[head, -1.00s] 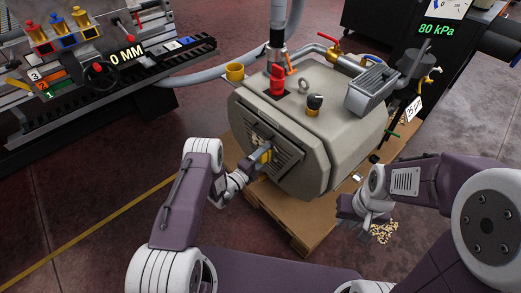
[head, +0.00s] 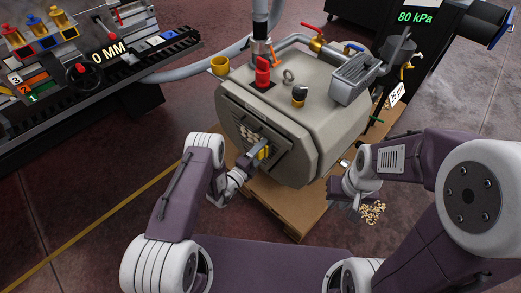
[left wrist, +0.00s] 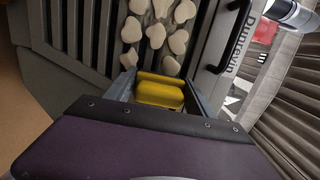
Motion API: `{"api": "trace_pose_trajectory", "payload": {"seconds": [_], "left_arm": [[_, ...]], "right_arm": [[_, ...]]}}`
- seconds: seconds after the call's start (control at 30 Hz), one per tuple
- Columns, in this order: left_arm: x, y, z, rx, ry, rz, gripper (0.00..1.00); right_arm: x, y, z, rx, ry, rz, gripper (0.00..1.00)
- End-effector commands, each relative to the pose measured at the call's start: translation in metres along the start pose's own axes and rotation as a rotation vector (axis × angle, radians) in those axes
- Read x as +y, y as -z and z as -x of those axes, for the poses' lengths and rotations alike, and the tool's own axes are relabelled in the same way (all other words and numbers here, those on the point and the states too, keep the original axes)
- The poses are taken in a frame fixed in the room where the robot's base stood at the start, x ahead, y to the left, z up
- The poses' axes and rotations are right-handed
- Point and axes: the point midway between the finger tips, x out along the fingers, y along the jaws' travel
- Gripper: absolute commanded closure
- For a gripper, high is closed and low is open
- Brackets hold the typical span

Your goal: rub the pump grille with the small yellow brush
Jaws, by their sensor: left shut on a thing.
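The pump (head: 315,125) is a large beige housing with a dark slatted grille (head: 283,152) on its front left face. My left gripper (head: 257,151) is at the grille, shut on the small yellow brush (head: 265,153). In the left wrist view the brush (left wrist: 160,90) lies between the fingers, in front of the grille slats (left wrist: 70,25). Several pale chips (left wrist: 157,35) cover the slats just beyond the brush. Whether the bristles touch the grille is hidden. My right gripper (head: 352,196) hangs low at the pump's right; its finger opening is unclear.
The pump stands on a wooden pallet (head: 290,208). Pale chips (head: 373,212) lie in a pile on the floor near my right gripper. A yellow cup (head: 220,65) sits at the pump's top left corner. A dark handle (left wrist: 236,35) is beside the grille.

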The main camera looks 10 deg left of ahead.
Motion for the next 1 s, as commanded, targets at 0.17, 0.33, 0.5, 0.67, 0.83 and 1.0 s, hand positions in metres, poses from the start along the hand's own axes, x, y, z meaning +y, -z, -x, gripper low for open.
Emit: {"api": "trace_pose_trajectory", "payload": {"seconds": [0.17,0.33,0.5,0.67,0.83,1.0], "left_arm": [[-0.004,-0.002,-0.001,0.000,0.006,-0.002,0.69],[-0.002,-0.016,-0.001,-0.003,0.006,-0.003,0.69],[-0.002,-0.033,-0.002,-0.002,0.005,-0.002,0.69],[-0.003,-0.035,-0.002,-0.001,0.003,-0.001,0.69],[-0.001,-0.044,-0.004,-0.003,0.004,-0.002,0.69],[0.000,-0.063,-0.008,-0.002,0.005,-0.003,0.69]], "right_arm": [[0.000,0.000,0.001,0.000,0.000,0.000,0.80],[0.000,0.000,-0.004,0.000,0.000,0.000,0.80],[0.000,-0.001,-0.009,0.000,0.000,0.000,0.80],[0.000,-0.001,-0.009,0.000,0.000,0.000,0.80],[0.000,-0.001,-0.014,0.000,0.000,0.000,0.80],[0.001,-0.002,-0.023,0.000,0.000,0.000,0.80]]}}
